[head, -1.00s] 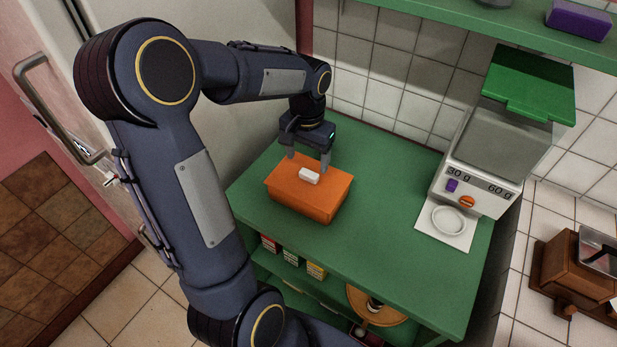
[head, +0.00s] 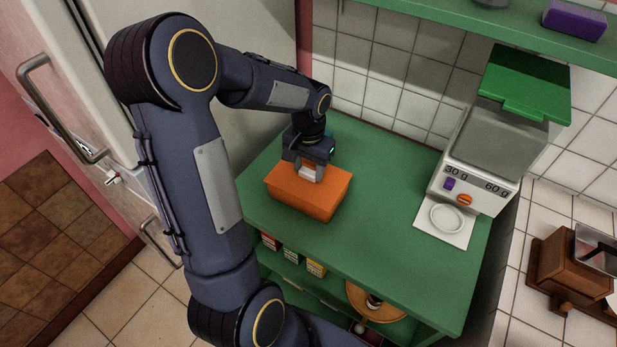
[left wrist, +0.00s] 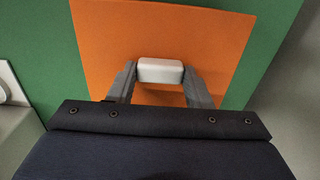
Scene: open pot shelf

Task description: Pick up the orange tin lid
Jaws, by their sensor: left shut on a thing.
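The orange tin lid (head: 296,183) is the flat top of an orange box-shaped tin (head: 303,203) on the green table; I cannot make out the seam between them. A small white block-shaped knob (head: 308,172) stands on the lid. My left gripper (head: 309,177) is above the lid, with its fingers down around the knob and shut on it. In the left wrist view the knob (left wrist: 160,71) sits between the two fingertips over the orange surface (left wrist: 110,40). The lid looks level on the tin. My right gripper is not in view.
A white dispenser with a green lid (head: 525,82) stands at the table's right, a white dish (head: 447,217) before it. A green shelf (head: 480,25) with a purple block (head: 575,19) is above. The green tabletop (head: 380,220) is clear between tin and dispenser.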

